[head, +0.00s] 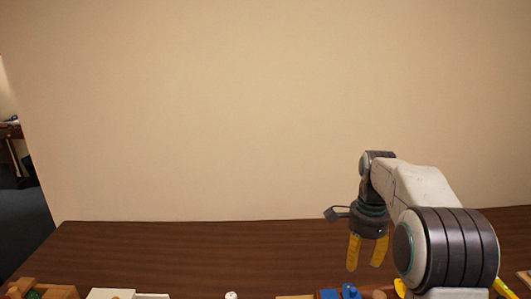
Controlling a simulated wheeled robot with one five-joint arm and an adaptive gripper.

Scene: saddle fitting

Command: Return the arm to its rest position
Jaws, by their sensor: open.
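My gripper (366,252) hangs from my arm on the right side of the head view, with its two yellow fingers pointing down. The fingers are apart and nothing shows between them. It is above the dark wooden table (190,250), over its right part. My arm's pale link and dark ribbed joint reach in from the lower right and hide part of the table behind them.
Along the bottom edge, cut off, are a wooden box (55,291) at left, a white tray (105,294), a small white knob (231,295) and a blue object (348,291) below my gripper. A plain beige wall (250,110) stands behind. The table's back middle is clear.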

